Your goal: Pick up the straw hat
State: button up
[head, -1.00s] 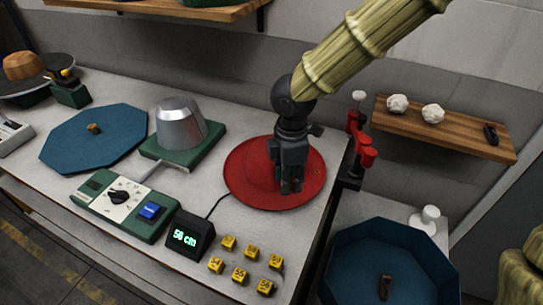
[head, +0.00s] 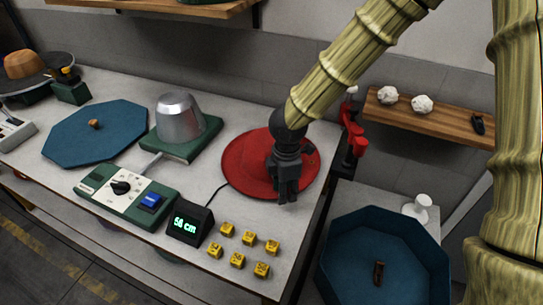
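I cannot make out a thing that is clearly a straw hat in the head view. A wide, round red piece (head: 248,163) lies flat on the worktable. My gripper (head: 288,199) points down over its front right part and hides some of it. The fingertips are at its front rim; I cannot tell whether they touch it. The fingers look close together, but whether they are open or shut is unclear. A brown-orange rounded crown shape (head: 24,64) sits on a dark disc at the far left.
A metal dome (head: 180,118) on a green base, a control panel (head: 125,190), a "58 cm" display (head: 188,224) and several yellow cubes (head: 238,260) stand on the table. Blue trays lie left (head: 70,140) and lower right (head: 345,290). A wooden shelf (head: 440,119) is at right.

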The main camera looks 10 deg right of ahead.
jog(key=shift+f, duration=0.25)
jog(key=shift+s+r, duration=0.1)
jog(key=shift+s, duration=0.15)
jog(key=shift+w, duration=0.15)
jog(key=c, duration=0.6)
grip_shut()
notch_tip(320, 180, up, 10)
jog(key=shift+b, duration=0.35)
dwell(0.6)
